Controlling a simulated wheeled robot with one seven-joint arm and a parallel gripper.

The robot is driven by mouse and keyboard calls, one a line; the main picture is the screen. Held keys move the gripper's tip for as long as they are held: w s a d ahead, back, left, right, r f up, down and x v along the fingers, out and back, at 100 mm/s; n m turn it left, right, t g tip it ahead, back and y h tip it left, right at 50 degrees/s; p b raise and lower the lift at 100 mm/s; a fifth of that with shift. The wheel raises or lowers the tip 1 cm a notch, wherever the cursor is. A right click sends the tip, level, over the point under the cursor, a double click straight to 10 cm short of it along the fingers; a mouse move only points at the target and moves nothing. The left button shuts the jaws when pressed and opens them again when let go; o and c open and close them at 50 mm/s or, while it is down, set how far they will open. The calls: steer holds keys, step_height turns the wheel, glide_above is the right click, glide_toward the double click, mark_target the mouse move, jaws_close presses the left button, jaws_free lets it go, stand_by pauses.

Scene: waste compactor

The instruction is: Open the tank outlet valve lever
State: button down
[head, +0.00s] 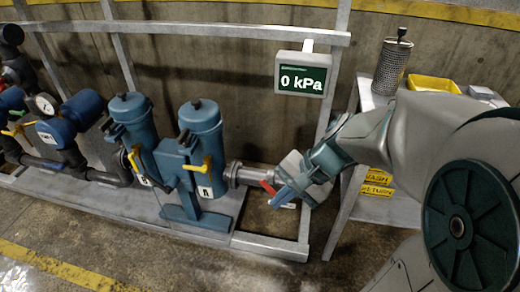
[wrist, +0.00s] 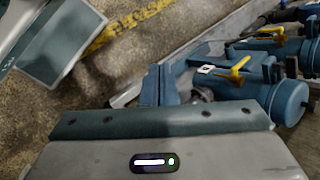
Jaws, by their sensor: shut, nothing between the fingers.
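A red lever (head: 267,187) shows in the head view at the right end of the pipe from the blue canisters. Which lever is the tank outlet valve's I cannot tell for sure. My gripper (head: 284,197) is shut and empty, right beside this red lever and partly covering the valve behind it. Whether it touches the lever I cannot tell. In the wrist view my gripper's housing fills the bottom, and the red lever does not show.
Two blue canisters (head: 206,140) with yellow levers (head: 206,175) stand left of my gripper; a yellow lever also shows in the wrist view (wrist: 236,72). A display (head: 303,74) reads 0 kPa. A metal stand (head: 345,215) is close on the right. Floor in front is clear.

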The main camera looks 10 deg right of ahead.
mark_target(273, 191)
steer(key=w+f+m+t+y+b, duration=0.4)
steer(key=w+f+m+y+b, duration=0.1)
steer(key=w+f+m+b, duration=0.5)
steer(key=w+d+f+m+t+b, duration=0.6)
steer(key=w+d+f+m+t, duration=0.2)
steer(key=w+d, duration=0.2)
steer(key=shift+w+d+f+t+h, duration=0.15)
steer(key=shift+w+d+t+h, duration=0.2)
steer(key=shift+d, duration=0.25)
steer(key=w+a+f+b, duration=0.2)
steer(key=a+f+b, duration=0.3)
steer(key=a+b, duration=0.1)
steer(key=shift+a+f, duration=0.25)
steer(key=shift+a, duration=0.05)
steer(key=shift+f, duration=0.1)
stand_by(0.6)
